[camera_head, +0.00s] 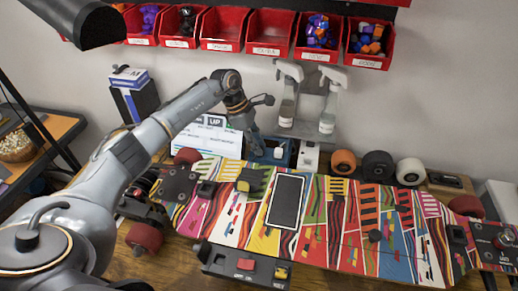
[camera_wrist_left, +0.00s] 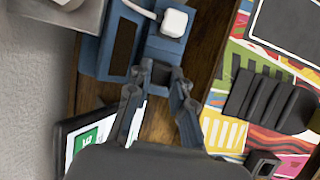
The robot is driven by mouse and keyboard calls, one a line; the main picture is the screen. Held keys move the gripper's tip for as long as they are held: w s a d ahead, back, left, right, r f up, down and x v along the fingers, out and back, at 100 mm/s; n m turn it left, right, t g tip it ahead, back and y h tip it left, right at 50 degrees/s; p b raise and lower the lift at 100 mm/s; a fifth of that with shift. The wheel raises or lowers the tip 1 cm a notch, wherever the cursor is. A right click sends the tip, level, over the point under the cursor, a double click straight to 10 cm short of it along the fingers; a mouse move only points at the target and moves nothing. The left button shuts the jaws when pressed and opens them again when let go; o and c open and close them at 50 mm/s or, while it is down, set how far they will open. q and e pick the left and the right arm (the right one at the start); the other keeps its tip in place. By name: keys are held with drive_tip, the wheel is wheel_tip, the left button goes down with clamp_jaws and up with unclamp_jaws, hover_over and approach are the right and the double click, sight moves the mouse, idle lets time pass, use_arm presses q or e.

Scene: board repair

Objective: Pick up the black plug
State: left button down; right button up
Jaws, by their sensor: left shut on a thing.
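My left gripper (camera_head: 254,146) reaches down behind the skateboard, at the blue holder (camera_head: 283,142). In the left wrist view, the gripper's fingers (camera_wrist_left: 160,84) stand on either side of a small dark block, which looks like the black plug (camera_wrist_left: 160,74). The gripper is shut on it. The plug is against the end of the blue holder (camera_wrist_left: 112,40); I cannot tell whether it is still seated there. In the head view the fingers hide the plug. My right gripper is not in view.
A white plug (camera_wrist_left: 174,22) with a cable sits on the blue holder. The patterned skateboard (camera_head: 340,215) with a phone-like black panel (camera_head: 286,200) lies in front. Spray bottles (camera_head: 288,105) and wheels (camera_head: 378,166) stand behind. Red bins (camera_head: 221,30) hang above.

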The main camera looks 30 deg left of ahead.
use_arm(q)
drive_tip(key=shift+r, duration=0.1)
drive_tip(key=shift+a+r+b, duration=0.1)
drive_tip(key=shift+r+b, duration=0.35)
drive_tip(key=shift+r, duration=0.2)
drive_tip(key=s+a+r+b, duration=0.3)
drive_tip(key=s+r+b, duration=0.1)
drive_tip(key=s+r, duration=0.7)
drive_tip(key=s, duration=0.2)
drive_tip(key=shift+s+a+r, duration=0.25)
drive_tip(key=shift+s, duration=0.05)
